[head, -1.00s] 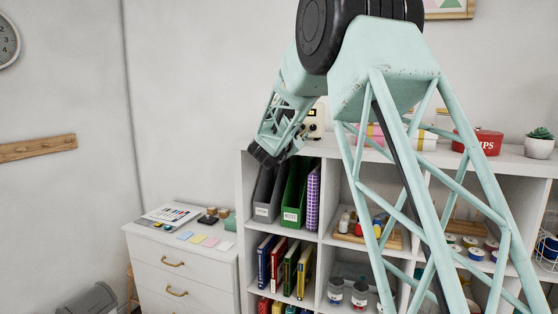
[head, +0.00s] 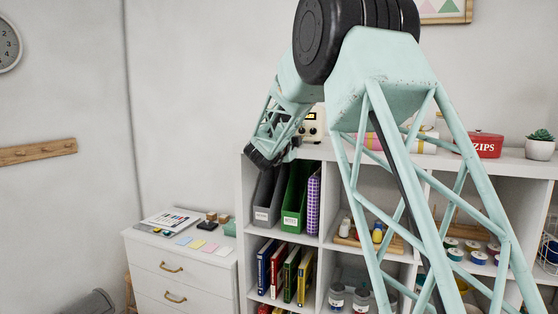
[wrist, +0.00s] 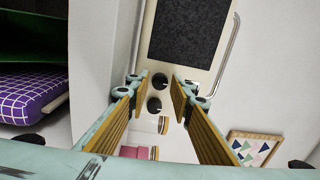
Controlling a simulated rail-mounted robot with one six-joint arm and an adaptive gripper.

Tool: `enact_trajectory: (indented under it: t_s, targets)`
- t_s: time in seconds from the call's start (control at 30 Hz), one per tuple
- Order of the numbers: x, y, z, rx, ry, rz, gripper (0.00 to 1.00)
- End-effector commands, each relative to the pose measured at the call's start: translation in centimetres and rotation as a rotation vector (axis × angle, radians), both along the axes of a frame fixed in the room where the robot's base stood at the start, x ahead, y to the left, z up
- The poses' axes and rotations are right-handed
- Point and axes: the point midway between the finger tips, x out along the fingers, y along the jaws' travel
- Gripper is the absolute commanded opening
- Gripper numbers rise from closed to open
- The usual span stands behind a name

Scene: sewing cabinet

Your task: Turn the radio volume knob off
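The cream radio (head: 313,127) stands on top of the white shelf, partly hidden behind my arm in the head view. In the wrist view the radio (wrist: 150,58) shows a dark speaker grille, a metal handle and two black knobs. One knob (wrist: 159,81) is close to the grille and the other knob (wrist: 154,105) is farther from it. I cannot tell which sets the volume. My gripper (wrist: 160,84) is open and empty, with its ochre-padded fingers on either side of the knobs in the picture. Contact is not visible. The fingers are not clear in the head view.
The white shelf (head: 420,163) holds binders, jars and spools. A red ZIPS tin (head: 487,146) and a potted plant (head: 540,145) stand on its top. A white drawer cabinet (head: 160,255) is at the left. A purple checked item (wrist: 35,92) shows in the wrist view.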

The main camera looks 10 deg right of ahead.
Motion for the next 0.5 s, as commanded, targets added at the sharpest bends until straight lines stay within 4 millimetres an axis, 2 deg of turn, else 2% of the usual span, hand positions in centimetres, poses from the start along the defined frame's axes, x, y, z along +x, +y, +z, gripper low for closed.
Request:
enact_trajectory:
  t_s: [0.5]
  targets:
    - [0.02, 0.04, 0.00, 0.244, -0.134, 0.000, 0.21]
